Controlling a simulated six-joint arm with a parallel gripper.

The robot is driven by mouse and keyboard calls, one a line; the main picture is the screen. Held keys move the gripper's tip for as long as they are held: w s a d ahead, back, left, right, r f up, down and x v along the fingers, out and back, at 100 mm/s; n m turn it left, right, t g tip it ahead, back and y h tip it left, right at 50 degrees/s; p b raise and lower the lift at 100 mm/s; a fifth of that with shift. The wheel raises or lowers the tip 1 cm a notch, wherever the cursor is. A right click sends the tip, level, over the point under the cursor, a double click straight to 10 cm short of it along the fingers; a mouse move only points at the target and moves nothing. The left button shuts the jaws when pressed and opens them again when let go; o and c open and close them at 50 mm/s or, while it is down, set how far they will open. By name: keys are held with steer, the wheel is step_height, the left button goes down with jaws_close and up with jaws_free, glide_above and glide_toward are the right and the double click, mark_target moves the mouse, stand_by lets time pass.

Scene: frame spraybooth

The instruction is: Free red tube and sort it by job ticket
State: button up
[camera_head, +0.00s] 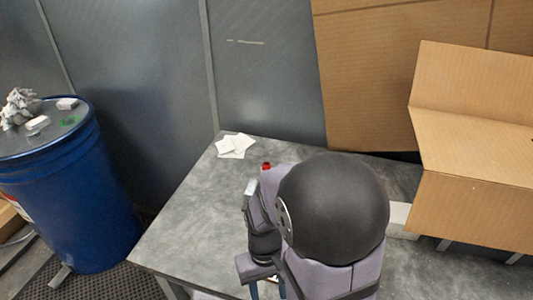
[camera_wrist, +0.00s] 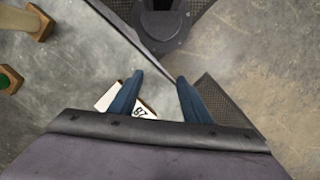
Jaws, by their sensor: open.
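A small red piece (camera_head: 266,166) shows just behind my arm in the head view; the arm hides what is below it, so I cannot tell whether it is the red tube. My gripper (camera_wrist: 160,76) is open in the wrist view, its two blue fingers apart with nothing between the tips. In the head view it (camera_head: 267,290) hangs low near the front table edge, mostly hidden by my arm. A white card with dark print (camera_wrist: 142,112) lies below the fingers, partly hidden by the left finger. I cannot tell whether it is the job ticket.
White paper slips (camera_head: 235,146) lie at the table's back left corner. Wooden blocks, one white-topped (camera_wrist: 38,24) and one green-topped (camera_wrist: 8,79), stand left in the wrist view. A cardboard box (camera_head: 475,205) is at right; a blue drum (camera_head: 70,210) stands left. The grey tabletop (camera_head: 190,235) is clear at left.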

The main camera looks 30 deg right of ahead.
mark_target(266, 164)
steer(key=w+d+r+m+t+p, duration=0.1)
steer(key=w+d+r, duration=0.1)
steer(key=w+d, duration=0.35)
steer(key=w+d+r+p, duration=0.1)
steer(key=w+d+r, duration=0.15)
steer(key=w, duration=0.55)
steer(key=w+d+r+m+t+p, duration=0.1)
steer(key=w+d+p, duration=0.1)
steer(key=w+d, duration=0.35)
steer(key=w+r, duration=0.3)
steer(key=w, duration=0.1)
steer(key=w+d+r+t, duration=0.1)
steer(key=w+r, duration=0.2)
steer(key=w+d+r+t+h, duration=0.1)
steer(key=w+r, duration=0.2)
steer(key=w, duration=0.1)
steer(key=shift+w+d+r, duration=0.1)
steer(key=shift+w+r, duration=0.2)
steer(key=shift+r, duration=0.05)
steer(key=shift+s+r, duration=0.1)
steer(key=shift+s, duration=0.25)
steer(key=shift+s+a, duration=0.3)
steer(key=shift+s, duration=0.05)
steer(key=shift+f+g, duration=0.25)
steer(key=shift+g, duration=0.05)
step_height(266, 164, down, 7)
steer(key=p, duration=0.2)
steer(key=shift+w+d, duration=0.15)
steer(key=shift+w, duration=0.3)
